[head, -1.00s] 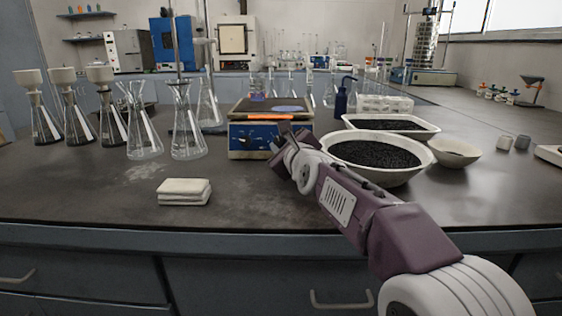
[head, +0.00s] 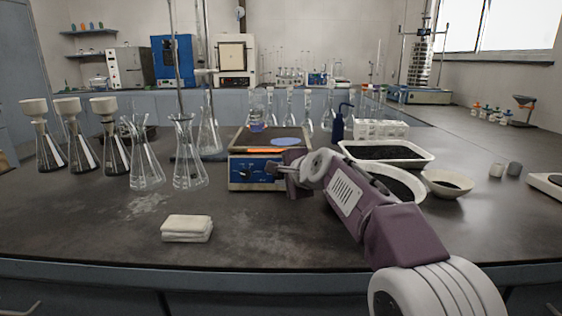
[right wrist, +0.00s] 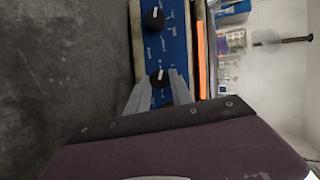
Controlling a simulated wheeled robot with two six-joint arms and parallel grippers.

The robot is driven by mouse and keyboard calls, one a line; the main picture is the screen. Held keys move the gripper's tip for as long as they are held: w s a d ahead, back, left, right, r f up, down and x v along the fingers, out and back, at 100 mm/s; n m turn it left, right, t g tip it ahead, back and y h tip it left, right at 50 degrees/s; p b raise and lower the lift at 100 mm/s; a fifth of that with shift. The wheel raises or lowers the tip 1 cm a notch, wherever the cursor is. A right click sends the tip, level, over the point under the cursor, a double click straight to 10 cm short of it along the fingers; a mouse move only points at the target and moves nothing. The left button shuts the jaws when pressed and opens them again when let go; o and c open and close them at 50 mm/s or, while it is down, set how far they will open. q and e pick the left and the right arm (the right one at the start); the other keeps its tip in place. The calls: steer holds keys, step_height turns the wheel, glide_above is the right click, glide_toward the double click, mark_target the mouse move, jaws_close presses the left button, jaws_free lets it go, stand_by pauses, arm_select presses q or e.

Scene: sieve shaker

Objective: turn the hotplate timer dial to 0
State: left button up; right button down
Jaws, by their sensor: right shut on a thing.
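The hotplate (head: 236,170) stands on the bench with its blue front panel facing me. The panel has a left black dial (head: 245,174), which is the upper one in the right wrist view (right wrist: 155,20). The other dial (right wrist: 159,76) carries a white pointer mark that points roughly up in that view. My right gripper (head: 275,169) reaches the panel's right part from the right. In the right wrist view its fingers (right wrist: 159,90) are shut on this dial, one on each side. The printed labels are too small to read. My left gripper is out of view.
An orange strip (head: 266,150) lies along the hotplate's front top edge. Glass flasks (head: 189,165) stand to its left. A bowl of black grains (head: 404,187) is partly behind my right arm. A folded white cloth (head: 187,228) lies in front; bare bench surrounds it.

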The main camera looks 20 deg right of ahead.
steer(key=n+p, duration=0.1)
steer(key=p, duration=0.1)
steer(key=n+g+p, duration=0.1)
steer(key=p, duration=0.1)
steer(key=shift+r+n, duration=0.3)
steer(key=shift+f+n+h+p, duration=0.2)
steer(key=shift+n+h+p, duration=0.15)
steer(key=shift+p, duration=0.45)
steer(key=c, duration=1.1)
jaws_free()
steer(key=shift+w, duration=0.1)
steer(key=shift+c, duration=0.2)
steer(key=p+v, duration=0.2)
steer(key=v, duration=0.7)
steer(key=shift+p, duration=0.3)
